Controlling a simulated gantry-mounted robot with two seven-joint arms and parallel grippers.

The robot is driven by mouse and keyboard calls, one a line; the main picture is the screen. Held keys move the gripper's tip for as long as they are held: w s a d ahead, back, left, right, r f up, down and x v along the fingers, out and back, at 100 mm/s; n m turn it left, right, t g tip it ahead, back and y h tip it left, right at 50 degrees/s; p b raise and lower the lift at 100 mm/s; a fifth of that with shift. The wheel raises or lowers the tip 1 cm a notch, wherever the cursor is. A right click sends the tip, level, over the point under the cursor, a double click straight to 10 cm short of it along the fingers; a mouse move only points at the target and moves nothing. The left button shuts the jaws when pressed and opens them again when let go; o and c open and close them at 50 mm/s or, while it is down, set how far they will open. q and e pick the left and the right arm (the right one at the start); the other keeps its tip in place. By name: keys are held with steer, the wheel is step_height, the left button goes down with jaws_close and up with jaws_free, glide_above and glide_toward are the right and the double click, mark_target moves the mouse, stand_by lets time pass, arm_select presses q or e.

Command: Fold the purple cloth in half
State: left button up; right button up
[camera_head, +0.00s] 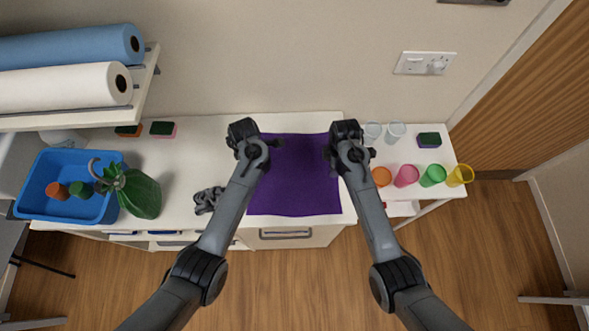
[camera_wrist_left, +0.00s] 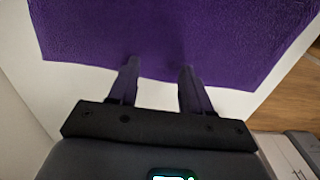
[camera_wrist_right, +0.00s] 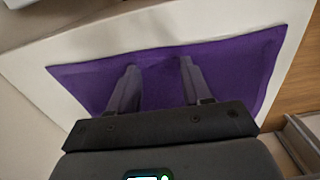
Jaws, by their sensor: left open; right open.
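The purple cloth (camera_head: 295,190) lies spread out flat on the white counter in the head view. My left gripper (camera_head: 276,142) is at its back left part, and my right gripper (camera_head: 331,151) is at its back right part. In the left wrist view the open fingers (camera_wrist_left: 158,66) reach over an edge of the cloth (camera_wrist_left: 190,30), with nothing between them. In the right wrist view the open fingers (camera_wrist_right: 159,65) also overlap the cloth (camera_wrist_right: 235,68) and are empty. Whether the fingertips touch the cloth cannot be told. My grippers hide parts of its back corners.
A crumpled grey cloth (camera_head: 207,200) lies left of the purple cloth. Further left are a green vase-like object (camera_head: 142,194) and a blue bin (camera_head: 40,206). Several coloured cups, including a pink cup (camera_head: 406,175), stand at the right. Paper rolls (camera_head: 65,87) sit on a shelf upper left.

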arm_select(q)
steer(key=shift+f, duration=0.6)
arm_select(e)
steer(key=shift+f, duration=0.55)
arm_select(q)
steer(key=shift+f, duration=0.1)
arm_select(e)
steer(key=shift+f, duration=0.1)
arm_select(q)
steer(key=shift+f+b, duration=0.15)
steer(key=shift+b, duration=0.15)
arm_select(e)
steer(key=shift+f, duration=0.2)
arm_select(q)
steer(key=shift+c, duration=0.6)
arm_select(e)
steer(key=shift+r, duration=0.1)
steer(key=shift+c, duration=0.6)
arm_select(q)
jaws_close()
arm_select(e)
jaws_close()
